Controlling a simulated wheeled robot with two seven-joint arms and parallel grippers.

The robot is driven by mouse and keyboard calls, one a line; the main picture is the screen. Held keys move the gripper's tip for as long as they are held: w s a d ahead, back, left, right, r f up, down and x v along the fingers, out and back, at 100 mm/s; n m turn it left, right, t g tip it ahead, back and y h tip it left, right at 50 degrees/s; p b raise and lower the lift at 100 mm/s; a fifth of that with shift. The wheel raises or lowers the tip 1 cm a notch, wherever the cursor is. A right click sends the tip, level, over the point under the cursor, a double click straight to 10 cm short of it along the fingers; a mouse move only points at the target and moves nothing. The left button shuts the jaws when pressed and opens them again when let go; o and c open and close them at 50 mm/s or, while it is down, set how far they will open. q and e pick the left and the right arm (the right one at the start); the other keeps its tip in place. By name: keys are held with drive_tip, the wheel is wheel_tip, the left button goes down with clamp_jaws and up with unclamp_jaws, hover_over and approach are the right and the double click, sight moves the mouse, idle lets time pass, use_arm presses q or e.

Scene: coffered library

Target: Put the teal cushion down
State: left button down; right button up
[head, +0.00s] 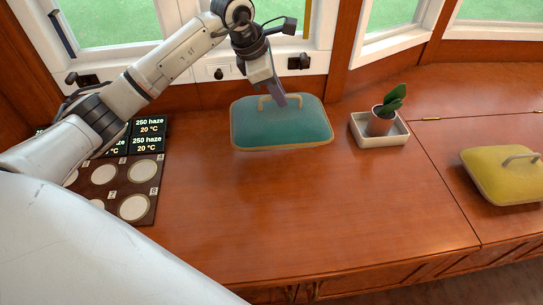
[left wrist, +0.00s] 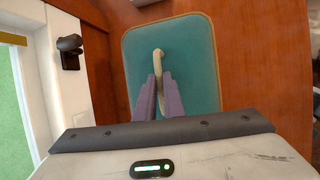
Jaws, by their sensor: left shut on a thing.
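The teal cushion (head: 285,128) has a tan edge and a tan handle on top. It is at the back of the wooden bench top, below the window, in the head view. My left gripper (head: 276,101) is above it, shut on the handle. In the left wrist view the teal cushion (left wrist: 195,50) lies beyond the purple fingers of my left gripper (left wrist: 159,98), with the handle between them. I cannot tell for sure whether the cushion touches the bench top. My right gripper is not in view.
A potted plant (head: 381,121) stands in a white tray (head: 393,141) right of the cushion. A yellow cushion (head: 500,175) lies at far right. A dark panel with round pads (head: 134,207) is at left. The bench top (head: 300,210) is clear in front.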

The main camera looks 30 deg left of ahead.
sight(279, 109)
use_arm(q)
wheel_tip(279, 109, down, 5)
drive_tip(key=shift+r+b, duration=0.15)
drive_tip(key=shift+b, duration=0.2)
wheel_tip(279, 109, down, 3)
drive_tip(key=shift+f+b, duration=0.15)
drive_tip(key=shift+b, duration=0.25)
drive_tip(key=shift+f, duration=0.15)
drive_tip(key=c, duration=1.9)
unclamp_jaws()
drive_tip(key=shift+o, duration=0.2)
